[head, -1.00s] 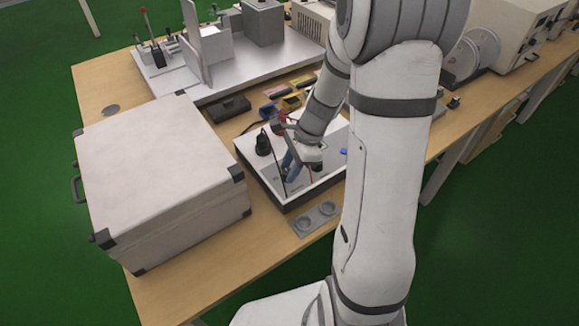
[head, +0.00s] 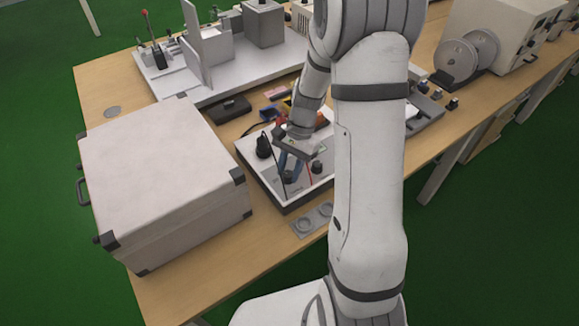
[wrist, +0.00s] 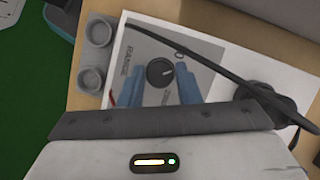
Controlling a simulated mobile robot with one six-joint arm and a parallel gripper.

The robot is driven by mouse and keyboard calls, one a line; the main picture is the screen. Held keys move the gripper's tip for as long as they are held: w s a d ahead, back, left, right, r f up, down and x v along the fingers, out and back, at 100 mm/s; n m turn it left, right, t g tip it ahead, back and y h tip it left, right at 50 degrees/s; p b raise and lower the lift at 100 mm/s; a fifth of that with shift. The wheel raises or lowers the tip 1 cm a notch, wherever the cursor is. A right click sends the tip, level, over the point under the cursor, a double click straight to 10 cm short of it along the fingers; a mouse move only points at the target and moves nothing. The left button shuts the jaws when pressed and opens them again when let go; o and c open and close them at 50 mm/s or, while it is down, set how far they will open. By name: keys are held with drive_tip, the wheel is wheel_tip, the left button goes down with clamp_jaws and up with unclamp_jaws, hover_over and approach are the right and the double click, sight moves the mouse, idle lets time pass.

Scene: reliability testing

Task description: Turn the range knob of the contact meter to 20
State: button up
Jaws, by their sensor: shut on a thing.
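The contact meter (head: 262,187) is a light box with a dark front edge on the bench, partly hidden by my arm. In the wrist view its grey panel (wrist: 148,47) bears the word RANGE beside a round black range knob (wrist: 160,73) with a pale pointer mark. My gripper (wrist: 159,87) has blue fingers on either side of this knob and is shut on it. The number the pointer stands at is too small to read, and the fingers cover part of the scale. In the head view my gripper (head: 289,166) is low over the meter.
A black cable (wrist: 220,65) crosses the panel close to my fingers, from a black plug (head: 263,146). A large pale case (head: 160,175) stands left of the meter. A grey two-cup holder (head: 305,222) lies in front. Small coloured bins (head: 270,112) stand behind.

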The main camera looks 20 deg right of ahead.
drive_tip(key=shift+a+n+g+h+p, duration=0.15)
drive_tip(key=shift+n+g+h, duration=0.2)
drive_tip(key=shift+n, duration=0.8)
drive_tip(key=shift+n+g+h+p, duration=0.15)
drive_tip(key=shift+n+h, duration=0.3)
drive_tip(key=shift+n, duration=0.7)
drive_tip(key=o, duration=1)
drive_tip(key=shift+w+r, duration=0.1)
drive_tip(key=v, duration=0.7)
drive_tip(key=shift+w+r, duration=0.1)
drive_tip(key=shift+r, duration=0.15)
